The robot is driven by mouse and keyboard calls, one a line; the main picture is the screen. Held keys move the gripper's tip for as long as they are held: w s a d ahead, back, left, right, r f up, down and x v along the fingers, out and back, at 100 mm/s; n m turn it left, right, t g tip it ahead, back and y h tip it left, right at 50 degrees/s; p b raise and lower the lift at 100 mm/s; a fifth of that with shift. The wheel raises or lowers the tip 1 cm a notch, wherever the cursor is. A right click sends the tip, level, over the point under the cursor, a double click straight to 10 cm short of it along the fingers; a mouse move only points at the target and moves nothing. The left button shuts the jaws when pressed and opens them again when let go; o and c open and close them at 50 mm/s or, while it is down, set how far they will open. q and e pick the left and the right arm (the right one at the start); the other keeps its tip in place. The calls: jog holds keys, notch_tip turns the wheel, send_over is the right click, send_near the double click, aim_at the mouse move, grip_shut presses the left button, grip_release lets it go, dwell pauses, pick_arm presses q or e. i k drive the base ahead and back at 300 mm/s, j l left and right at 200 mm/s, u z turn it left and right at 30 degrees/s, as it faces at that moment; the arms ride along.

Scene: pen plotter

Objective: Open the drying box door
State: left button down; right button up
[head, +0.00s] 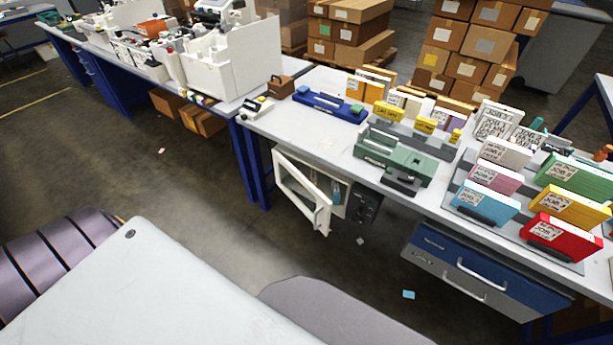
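The drying box (343,183) appears to be the pale box mounted under the workbench, left of the drawers. Its white-framed door (322,217) stands swung out from the box, hinged on the left as far as I can tell. The inside partly shows, with a small blue item (337,197) in it. A dark panel (366,202) with controls is on the box's right. Neither of my grippers is in view, so none is seen at the door.
The workbench (290,128) holds a green machine (395,153), a blue tray (330,106) and several coloured job folders. Blue and grey drawers (475,270) hang under its right part. The floor before the box is mostly clear, with a few scraps.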

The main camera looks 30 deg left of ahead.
aim_at(321, 217)
jog(key=u, duration=1.05)
